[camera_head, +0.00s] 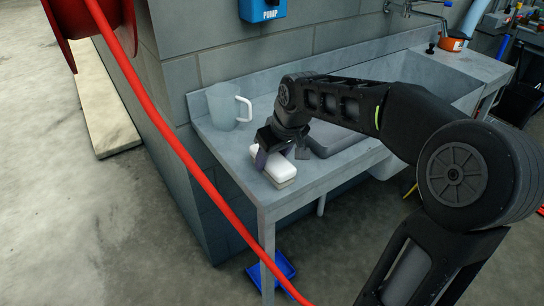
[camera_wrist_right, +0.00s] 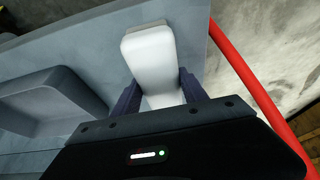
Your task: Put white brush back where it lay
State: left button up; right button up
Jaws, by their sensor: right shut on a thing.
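The white brush (camera_head: 275,165) is a white block with a paler grey underside, at the near left part of the grey metal sink table (camera_head: 290,199). My right gripper (camera_head: 274,156) is over it and shut on it. In the right wrist view the white brush (camera_wrist_right: 150,58) sticks out beyond the two dark fingers of my right gripper (camera_wrist_right: 160,92), which are on either side of it. The brush is at or just above the table top; I cannot tell whether it touches. My left gripper is not in view.
A clear jug (camera_head: 222,107) with a white handle stands behind the gripper near the wall. The sink basin (camera_head: 430,75) is to the right. A red hose (camera_head: 190,170) crosses in front on the left. A blue tray (camera_head: 279,268) lies below the table.

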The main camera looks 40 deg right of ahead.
jog(key=o, duration=1.3)
jog(key=shift+f, duration=0.1)
jog(key=shift+s+r, duration=0.1)
jog(key=shift+r, duration=0.45)
jog(key=v, duration=1.1)
jog(key=shift+r, duration=0.1)
